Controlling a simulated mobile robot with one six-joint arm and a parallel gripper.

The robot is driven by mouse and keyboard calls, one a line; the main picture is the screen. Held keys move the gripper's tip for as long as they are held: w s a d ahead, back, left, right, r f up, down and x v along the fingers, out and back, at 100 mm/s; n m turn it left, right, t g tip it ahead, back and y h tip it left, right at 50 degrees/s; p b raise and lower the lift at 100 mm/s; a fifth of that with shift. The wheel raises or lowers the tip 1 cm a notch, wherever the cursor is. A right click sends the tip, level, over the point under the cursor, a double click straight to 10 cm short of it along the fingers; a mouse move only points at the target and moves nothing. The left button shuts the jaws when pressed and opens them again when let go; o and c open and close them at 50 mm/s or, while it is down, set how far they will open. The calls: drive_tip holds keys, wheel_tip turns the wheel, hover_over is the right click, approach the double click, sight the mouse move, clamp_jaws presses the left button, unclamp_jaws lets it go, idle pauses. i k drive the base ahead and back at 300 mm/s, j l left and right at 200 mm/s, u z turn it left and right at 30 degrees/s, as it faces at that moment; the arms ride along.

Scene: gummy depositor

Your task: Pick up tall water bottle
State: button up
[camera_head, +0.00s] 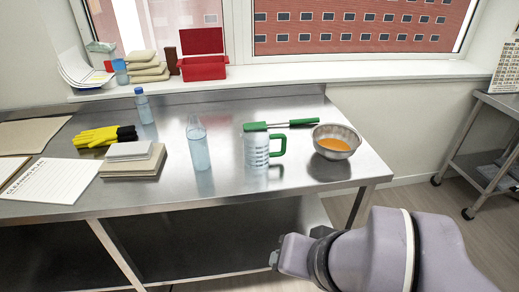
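A tall, clear light-blue water bottle (198,147) stands upright on the steel table (230,183), near the middle. A second bottle with a blue cap (144,106) stands further back and to the left; it looks smaller in the picture. My gripper (279,253) is at the lower middle of the view, in front of the table's front edge, below and right of the tall bottle and well apart from it. Its fingers are small and seen at a poor angle, so I cannot tell whether they are open or shut.
A clear jug with a green handle (257,147), a green-handled tool (285,124) and a steel bowl of orange liquid (336,141) stand right of the bottle. Stacked pads (134,162) and yellow-black gloves (104,136) lie left. Bare steel surrounds the bottle's base.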

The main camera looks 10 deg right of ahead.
sight(196, 131)
drive_tip(key=i+j+z, duration=0.2)
drive_tip(key=j, duration=0.2)
drive_tip(key=i+j+z, duration=0.15)
drive_tip(key=j, duration=0.25)
drive_tip(key=j+z, duration=0.2)
drive_tip(key=j, duration=0.2)
